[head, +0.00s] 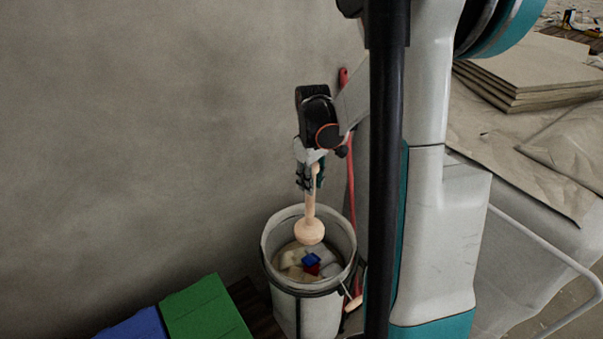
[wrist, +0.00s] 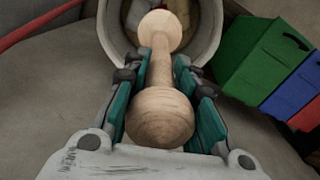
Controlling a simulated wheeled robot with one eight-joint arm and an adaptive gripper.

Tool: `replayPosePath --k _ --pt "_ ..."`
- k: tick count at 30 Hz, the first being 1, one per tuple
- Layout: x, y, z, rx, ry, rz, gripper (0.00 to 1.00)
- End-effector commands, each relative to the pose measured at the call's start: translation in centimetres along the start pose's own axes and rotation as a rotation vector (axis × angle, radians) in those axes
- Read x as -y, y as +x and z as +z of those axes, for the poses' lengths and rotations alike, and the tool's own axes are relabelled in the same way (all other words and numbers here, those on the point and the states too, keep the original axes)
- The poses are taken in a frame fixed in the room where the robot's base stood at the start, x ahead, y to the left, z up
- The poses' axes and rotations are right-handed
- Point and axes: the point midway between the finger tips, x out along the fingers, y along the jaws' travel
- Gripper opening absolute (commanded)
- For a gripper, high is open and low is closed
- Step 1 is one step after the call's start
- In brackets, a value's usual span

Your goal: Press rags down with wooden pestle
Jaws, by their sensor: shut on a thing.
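The wooden pestle (head: 310,229) hangs upright in my gripper (head: 313,178), its round lower end over the mouth of a white bucket (head: 273,234). My gripper is shut on the pestle's shaft. In the wrist view the pestle (wrist: 161,118) lies between the two teal-padded fingers (wrist: 162,80), its near knob close to the palm and its far knob over the bucket (wrist: 110,32). Rags (head: 291,258) in cream, white, blue and red lie inside the bucket. The pestle head appears above the rags; I cannot tell the exact gap. The pestle hides part of the rags.
A green bin (head: 205,311) and a blue bin (head: 137,328) stand left of the bucket. A grey wall (head: 150,130) rises behind. A red pole (head: 351,200) leans just right of the bucket. Stacked boards (head: 530,70) lie at the far right.

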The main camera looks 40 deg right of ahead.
Motion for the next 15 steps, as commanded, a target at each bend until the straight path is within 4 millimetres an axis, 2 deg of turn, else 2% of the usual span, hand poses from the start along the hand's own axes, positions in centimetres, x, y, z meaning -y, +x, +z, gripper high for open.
replayPosePath --k 5,15 --pt "0.0 0.7 0.0 0.001 0.000 0.000 0.01" --pt "0.0 4.0 0.0 0.000 0.000 0.000 0.01"
